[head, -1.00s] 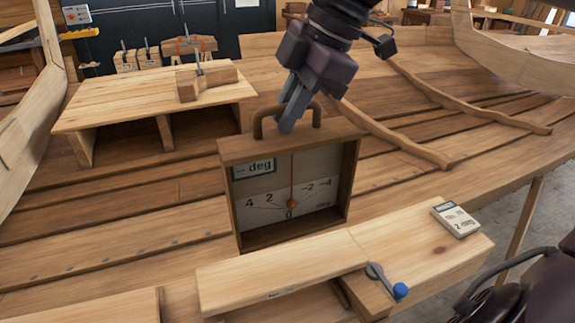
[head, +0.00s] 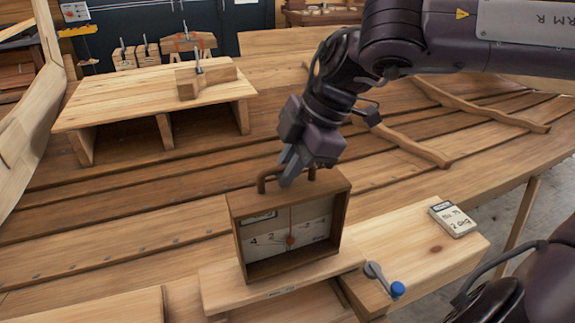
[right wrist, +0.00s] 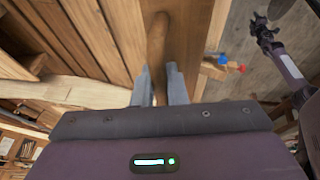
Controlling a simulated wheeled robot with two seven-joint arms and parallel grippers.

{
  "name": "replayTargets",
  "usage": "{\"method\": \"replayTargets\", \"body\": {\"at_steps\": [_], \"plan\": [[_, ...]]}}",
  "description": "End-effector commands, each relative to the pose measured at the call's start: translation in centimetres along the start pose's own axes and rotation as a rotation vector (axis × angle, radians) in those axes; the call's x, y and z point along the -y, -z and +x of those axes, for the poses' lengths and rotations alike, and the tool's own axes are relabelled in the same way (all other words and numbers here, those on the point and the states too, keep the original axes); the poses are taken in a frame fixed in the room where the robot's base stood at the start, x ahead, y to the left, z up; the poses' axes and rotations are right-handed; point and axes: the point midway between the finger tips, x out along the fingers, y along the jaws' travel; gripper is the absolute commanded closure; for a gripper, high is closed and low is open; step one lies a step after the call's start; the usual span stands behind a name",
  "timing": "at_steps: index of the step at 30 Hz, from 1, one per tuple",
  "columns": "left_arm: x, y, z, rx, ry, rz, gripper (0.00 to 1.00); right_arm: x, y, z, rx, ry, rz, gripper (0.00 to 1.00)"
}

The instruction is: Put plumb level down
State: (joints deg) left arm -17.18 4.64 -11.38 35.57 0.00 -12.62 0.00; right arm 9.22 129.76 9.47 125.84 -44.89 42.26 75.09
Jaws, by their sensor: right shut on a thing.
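The plumb level is a brown wooden box (head: 236,236) with a pale dial face, a red needle and a curved wooden handle on top. It stands upright, slightly turned, over the near light plank (head: 222,287). I cannot tell whether its base touches the plank. My right gripper (head: 287,178) is shut on the handle from above. In the right wrist view, its two grey fingers (right wrist: 160,85) lie on either side of the handle (right wrist: 157,45). My left gripper is not in the head view.
A crank with a blue knob (head: 398,289) sits at the plank's front, close to the level. A small card marked 2 deg (head: 453,218) lies to the right. A light raised bench (head: 130,105) with a wooden clamp block (head: 205,82) stands behind left. Bare hull planking surrounds them.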

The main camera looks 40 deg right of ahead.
Motion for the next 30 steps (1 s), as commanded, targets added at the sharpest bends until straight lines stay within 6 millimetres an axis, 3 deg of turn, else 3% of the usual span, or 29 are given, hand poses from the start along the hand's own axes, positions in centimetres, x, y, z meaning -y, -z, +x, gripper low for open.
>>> {"method": "replayTargets", "body": {"at_steps": [7, 8, 13, 23, 25, 30], "plan": [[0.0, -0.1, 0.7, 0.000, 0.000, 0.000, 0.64, 0.1, -0.3, 0.8, -0.002, -0.001, -0.001, 1.00], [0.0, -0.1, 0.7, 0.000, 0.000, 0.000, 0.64, 0.2, -0.3, 0.8, -0.001, 0.000, 0.000, 0.87], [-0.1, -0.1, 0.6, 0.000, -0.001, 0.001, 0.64, 0.1, -0.3, 0.7, 0.000, 0.001, 0.000, 0.66], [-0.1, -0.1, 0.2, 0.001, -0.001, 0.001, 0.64, 0.0, -0.1, 0.2, 0.001, 0.000, 0.000, 0.66], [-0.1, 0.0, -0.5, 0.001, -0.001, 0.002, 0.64, -0.1, 0.2, -0.6, 0.001, -0.001, 0.000, 0.66], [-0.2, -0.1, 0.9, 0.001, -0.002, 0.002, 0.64, -0.1, 0.0, -3.2, -0.002, -0.008, -0.001, 0.66]]}}
